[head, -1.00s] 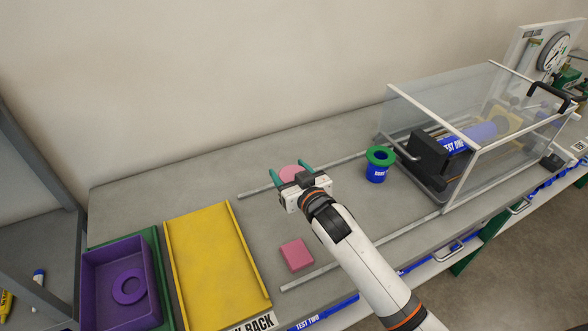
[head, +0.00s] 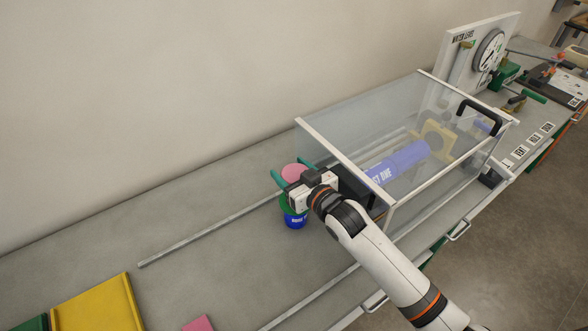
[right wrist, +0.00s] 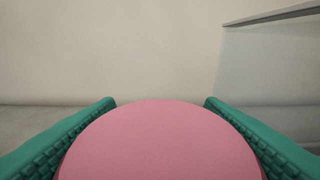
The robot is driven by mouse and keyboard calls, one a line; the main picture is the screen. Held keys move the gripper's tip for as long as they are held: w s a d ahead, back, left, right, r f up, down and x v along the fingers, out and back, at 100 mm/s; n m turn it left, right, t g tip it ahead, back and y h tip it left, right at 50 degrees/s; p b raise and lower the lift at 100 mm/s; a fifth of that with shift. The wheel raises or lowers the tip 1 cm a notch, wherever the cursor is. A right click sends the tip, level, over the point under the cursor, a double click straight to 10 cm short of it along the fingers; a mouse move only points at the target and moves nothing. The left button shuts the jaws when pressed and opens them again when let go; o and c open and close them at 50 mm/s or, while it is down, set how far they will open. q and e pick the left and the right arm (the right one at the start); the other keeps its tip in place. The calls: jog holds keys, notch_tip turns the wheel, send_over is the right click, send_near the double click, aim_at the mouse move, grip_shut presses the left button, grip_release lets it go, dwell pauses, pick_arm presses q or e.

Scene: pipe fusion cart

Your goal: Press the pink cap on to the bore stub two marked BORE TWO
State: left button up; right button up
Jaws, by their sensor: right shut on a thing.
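The round pink cap (head: 294,172) is held between the green fingers of my right gripper (head: 291,173). It also fills the lower middle of the right wrist view (right wrist: 160,145), with a finger on each side. A short blue stub (head: 296,221) with a green collar (head: 288,207) stands upright on the bench just below the gripper in the head view. Its label is too small and partly covered to read in full. The cap appears above and behind the collar; whether they touch cannot be told. My gripper hides part of the collar. My left gripper is out of view.
A clear guard box with a white frame (head: 352,149) stands close to the right, over a blue pipe (head: 402,160). A rail (head: 205,237) runs along the bench. A yellow tray (head: 100,306) and a pink block (head: 198,323) lie lower left.

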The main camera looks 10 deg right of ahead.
jog(key=shift+a, duration=0.1)
jog(key=shift+f+p, duration=0.1)
jog(key=shift+p, duration=0.2)
jog(key=shift+f+b, duration=0.75)
jog(key=shift+f, duration=0.2)
pick_arm(q)
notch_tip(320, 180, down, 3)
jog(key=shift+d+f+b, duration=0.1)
jog(key=shift+b, duration=1)
pick_arm(e)
notch_tip(320, 180, down, 4)
jog(key=shift+r, duration=0.2)
jog(key=shift+f, duration=0.15)
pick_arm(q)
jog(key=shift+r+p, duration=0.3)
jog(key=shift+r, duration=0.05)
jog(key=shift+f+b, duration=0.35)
pick_arm(e)
jog(key=shift+f, duration=0.65)
